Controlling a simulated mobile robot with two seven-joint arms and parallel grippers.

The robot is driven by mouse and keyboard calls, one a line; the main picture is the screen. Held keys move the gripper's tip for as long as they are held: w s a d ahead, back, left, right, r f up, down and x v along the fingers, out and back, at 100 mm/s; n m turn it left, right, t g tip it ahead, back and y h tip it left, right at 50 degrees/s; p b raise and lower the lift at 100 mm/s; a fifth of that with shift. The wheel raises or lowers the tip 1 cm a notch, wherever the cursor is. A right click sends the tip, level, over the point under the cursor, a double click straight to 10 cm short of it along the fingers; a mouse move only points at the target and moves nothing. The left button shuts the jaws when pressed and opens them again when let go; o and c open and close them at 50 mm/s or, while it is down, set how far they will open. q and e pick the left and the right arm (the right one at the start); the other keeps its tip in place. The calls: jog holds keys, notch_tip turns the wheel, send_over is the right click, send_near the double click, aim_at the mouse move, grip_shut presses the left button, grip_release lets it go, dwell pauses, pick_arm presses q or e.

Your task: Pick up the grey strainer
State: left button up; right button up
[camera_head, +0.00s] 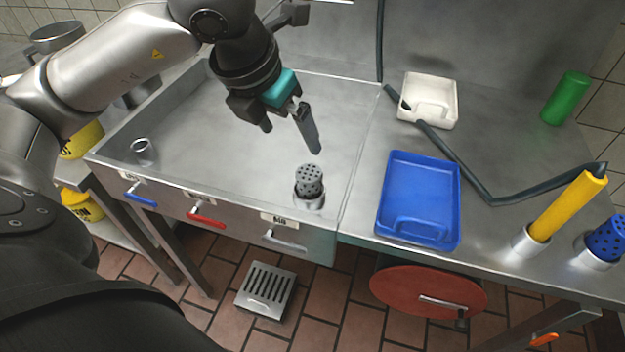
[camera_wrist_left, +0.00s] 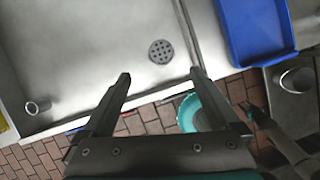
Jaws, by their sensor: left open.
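The grey strainer (camera_head: 309,180) is a perforated cylinder standing upright in a round metal holder (camera_head: 312,201) near the front edge of the steel counter. In the left wrist view the strainer (camera_wrist_left: 161,51) shows its round holed top, just beyond the fingertips. My left gripper (camera_head: 291,138) is open and empty, with its fingers pointing down, above and slightly behind the strainer, apart from it. In the left wrist view the gripper's two fingers (camera_wrist_left: 160,75) are spread wide, with the strainer roughly in line with the gap between them.
A blue tray (camera_head: 387,218) lies right of the strainer, with a white tray (camera_head: 456,110) behind it. A black hose (camera_head: 465,176) crosses the right counter. Yellow (camera_head: 566,208) and blue (camera_head: 606,241) cylinders stand in holders. A metal cup (camera_head: 143,149) stands left; the middle is clear.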

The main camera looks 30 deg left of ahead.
pick_arm(q)
jog(key=b, duration=0.2)
send_near(308, 173)
jog(key=f, duration=0.1)
jog(key=shift+w+a+f, duration=0.15)
jog(key=shift+w+f, duration=0.8)
jog(key=shift+f, duration=0.25)
jog(key=shift+b+x, duration=0.3)
jog(key=shift+x, duration=0.55)
jog(key=x, duration=0.2)
jog(key=b+x, duration=0.1)
jog(key=shift+s+f, duration=0.15)
jog(key=shift+f, duration=0.3)
jog(key=shift+w+f, duration=0.25)
jog(key=shift+f, duration=0.2)
pick_arm(e)
jog(key=w+a, duration=0.2)
jog(key=w, duration=0.4)
jog(key=shift+w, duration=0.3)
jog(key=shift+a+f, duration=0.1)
pick_arm(q)
jog(key=c, duration=1.5)
jog(key=shift+o, duration=0.2)
jog(key=shift+r, duration=0.1)
